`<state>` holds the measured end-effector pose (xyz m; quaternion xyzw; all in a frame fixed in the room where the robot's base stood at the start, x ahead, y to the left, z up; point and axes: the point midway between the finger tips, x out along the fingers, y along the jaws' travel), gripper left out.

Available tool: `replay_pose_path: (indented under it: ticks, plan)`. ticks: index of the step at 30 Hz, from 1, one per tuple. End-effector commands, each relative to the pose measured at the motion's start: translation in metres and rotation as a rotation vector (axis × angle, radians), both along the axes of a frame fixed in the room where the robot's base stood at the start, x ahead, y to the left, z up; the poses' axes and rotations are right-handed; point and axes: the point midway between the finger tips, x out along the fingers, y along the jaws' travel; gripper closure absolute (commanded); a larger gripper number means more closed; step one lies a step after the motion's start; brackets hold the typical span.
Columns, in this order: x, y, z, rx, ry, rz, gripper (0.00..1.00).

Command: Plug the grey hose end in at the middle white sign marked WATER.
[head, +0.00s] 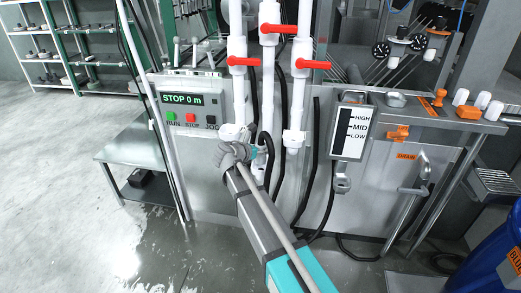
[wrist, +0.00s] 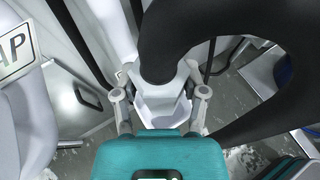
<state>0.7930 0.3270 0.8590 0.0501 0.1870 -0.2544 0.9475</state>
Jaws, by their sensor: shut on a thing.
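In the wrist view my gripper (wrist: 158,95) is shut on a pale grey hose end (wrist: 160,112), one finger on each side of it. A thick black hose (wrist: 200,25) rises from the hose end and arcs over to the right. In the head view my gripper (head: 240,152) is at the lower ends of the white pipes, near the left and middle ones, and hides much of that spot. A white sign (wrist: 15,50) at the left of the wrist view shows only the letters "AP". I cannot read a WATER sign in either view.
Three white pipes with red valve handles (head: 279,28) stand above my gripper. A control box (head: 190,105) is to the left, and a level gauge (head: 351,131) to the right. Black hoses (head: 308,165) hang beside my arm. The floor at left (head: 70,170) is open.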

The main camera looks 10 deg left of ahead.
Motion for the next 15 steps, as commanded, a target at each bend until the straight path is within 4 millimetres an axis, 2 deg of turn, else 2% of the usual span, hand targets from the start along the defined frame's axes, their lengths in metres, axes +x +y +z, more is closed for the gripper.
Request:
replay_pose_path:
  ticks: [15]
  plan:
    - [0.000, 0.001, -0.028, -0.001, -0.001, 0.001, 1.00]
